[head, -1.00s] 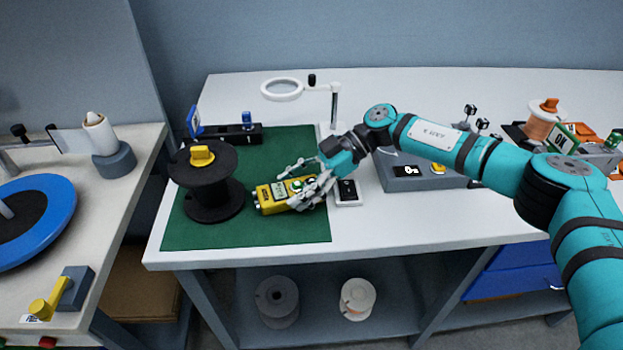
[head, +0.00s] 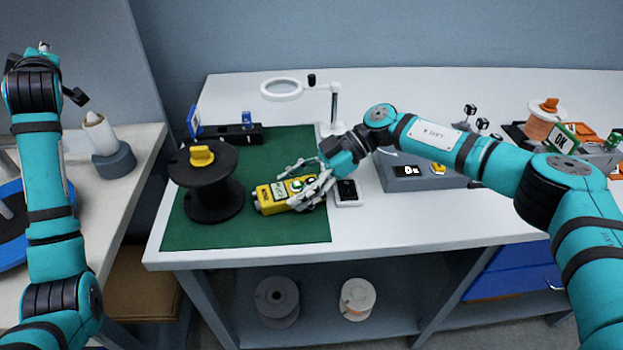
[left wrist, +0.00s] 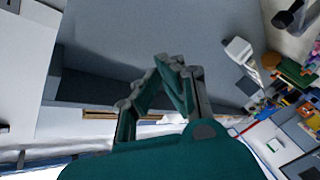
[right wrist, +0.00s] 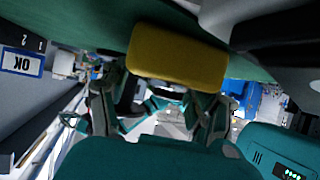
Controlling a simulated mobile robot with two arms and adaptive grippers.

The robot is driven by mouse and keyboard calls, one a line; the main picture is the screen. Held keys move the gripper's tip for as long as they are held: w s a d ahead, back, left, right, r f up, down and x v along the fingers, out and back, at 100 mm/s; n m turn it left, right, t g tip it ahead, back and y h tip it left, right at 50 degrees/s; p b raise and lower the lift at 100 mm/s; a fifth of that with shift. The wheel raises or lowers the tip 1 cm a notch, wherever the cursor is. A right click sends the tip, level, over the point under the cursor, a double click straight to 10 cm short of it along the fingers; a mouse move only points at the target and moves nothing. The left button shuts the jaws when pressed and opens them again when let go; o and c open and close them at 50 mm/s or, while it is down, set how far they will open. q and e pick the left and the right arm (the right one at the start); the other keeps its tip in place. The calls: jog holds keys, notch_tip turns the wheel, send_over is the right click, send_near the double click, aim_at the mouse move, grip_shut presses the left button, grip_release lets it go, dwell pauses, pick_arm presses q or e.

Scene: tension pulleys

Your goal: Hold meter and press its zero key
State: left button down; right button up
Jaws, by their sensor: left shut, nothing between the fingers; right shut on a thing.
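The yellow meter (head: 272,196) lies on the green mat (head: 290,235), with a pale display and a green-and-white key near its right end. My right gripper (head: 312,192) is shut on the meter at that end and partly covers it. The meter's yellow body (right wrist: 178,57) also fills the upper middle of the right wrist view. I cannot make out which key is the zero key. My left gripper (left wrist: 172,68) is shut and empty in the left wrist view. In the head view the left arm stands raised at the far left, over the side table, well away from the meter.
A black spool (head: 208,190) with a yellow knob stands left of the meter. A white magnifier ring (head: 282,90) on a stand is behind. A small black-and-white device (head: 347,192) lies close to the right. A grey box (head: 405,180) with a display stands further right.

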pick_arm(q)
jog(key=w+d+f+m+h, duration=0.1)
jog(key=d+f+h, duration=0.1)
jog(key=d, duration=0.5)
jog(key=w+d+f+m+h, duration=0.1)
jog(key=d+f+h, duration=0.1)
jog(key=d, duration=0.4)
jog(key=m+g+h, duration=0.6)
jog(key=m+h, duration=0.1)
jog(key=m, duration=0.2)
send_over(308, 180)
notch_tip(308, 180, down, 6)
jog(key=shift+f, duration=0.15)
jog(key=shift+f, duration=4.25)
jog(key=shift+f, duration=0.1)
jog(key=shift+f, duration=0.35)
